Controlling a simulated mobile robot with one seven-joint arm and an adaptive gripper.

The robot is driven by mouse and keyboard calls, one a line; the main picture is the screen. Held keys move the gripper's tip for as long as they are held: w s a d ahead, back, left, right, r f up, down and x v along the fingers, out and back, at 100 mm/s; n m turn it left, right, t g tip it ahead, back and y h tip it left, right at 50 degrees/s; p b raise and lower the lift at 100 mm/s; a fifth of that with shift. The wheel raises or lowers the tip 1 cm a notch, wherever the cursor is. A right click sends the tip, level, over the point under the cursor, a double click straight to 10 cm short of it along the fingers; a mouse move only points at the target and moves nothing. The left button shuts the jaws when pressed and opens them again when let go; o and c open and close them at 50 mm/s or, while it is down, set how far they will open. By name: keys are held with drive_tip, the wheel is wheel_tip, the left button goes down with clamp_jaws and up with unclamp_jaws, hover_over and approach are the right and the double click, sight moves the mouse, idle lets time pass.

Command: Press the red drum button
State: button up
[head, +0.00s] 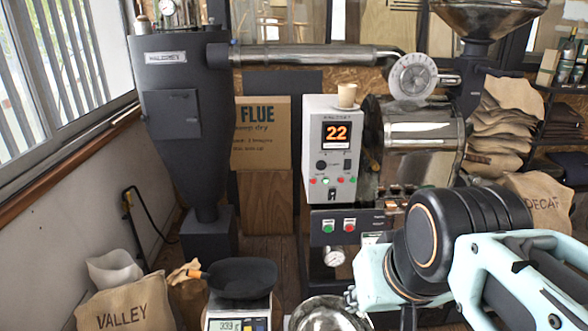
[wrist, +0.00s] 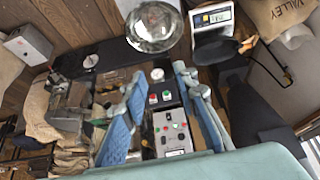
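The red drum button (head: 349,225) is on the dark lower panel of the roaster, just right of a green button (head: 328,226). In the wrist view, where the scene is turned over, the red button (wrist: 166,95) and the green button (wrist: 153,99) show between the two fingers. My gripper (wrist: 160,74) is open, its blue-padded fingers spread wide with nothing held. The gap to the panel is hard to judge. In the head view my arm comes in from the lower right and hides most of the gripper; the red button stays in clear sight.
Above the panel is a white control box (head: 331,150) reading 22, with a cup (head: 347,95) on top. Small red and green spots sit on its face. Below are a steel bowl (head: 325,315) and a scale (head: 238,316) with a dark pan (head: 242,278). A VALLEY sack (head: 125,308) stands lower left.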

clamp_jaws()
idle(1.2)
